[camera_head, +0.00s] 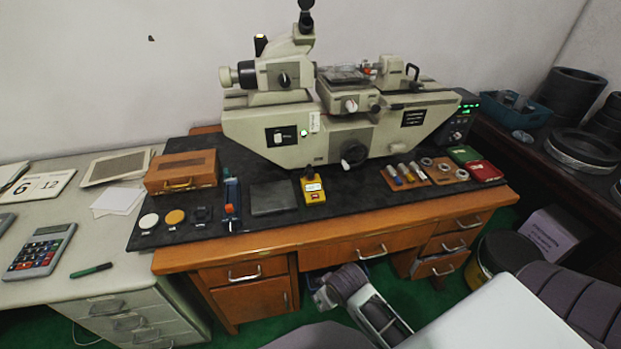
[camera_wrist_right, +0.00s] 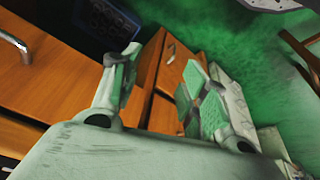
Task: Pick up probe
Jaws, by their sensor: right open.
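Several small items lie on the black mat of the desk, and I cannot tell for sure which one is the probe. A blue tool with a red-orange end (camera_head: 230,195) stands at the left, and a yellow device with a dark top (camera_head: 313,188) stands in the middle. My right gripper (camera_head: 328,289) is open and low in front of the desk drawers, apart from all these items. Its two spread fingers show in the right wrist view (camera_wrist_right: 158,70). My left gripper is not in view.
A large beige measuring machine (camera_head: 340,115) stands at the back of the mat (camera_head: 350,208). A wooden box (camera_head: 181,171), metal rings (camera_head: 444,167), and green and red cases (camera_head: 483,171) lie around. The desk's front edge and drawers (camera_head: 250,272) are close to my right gripper.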

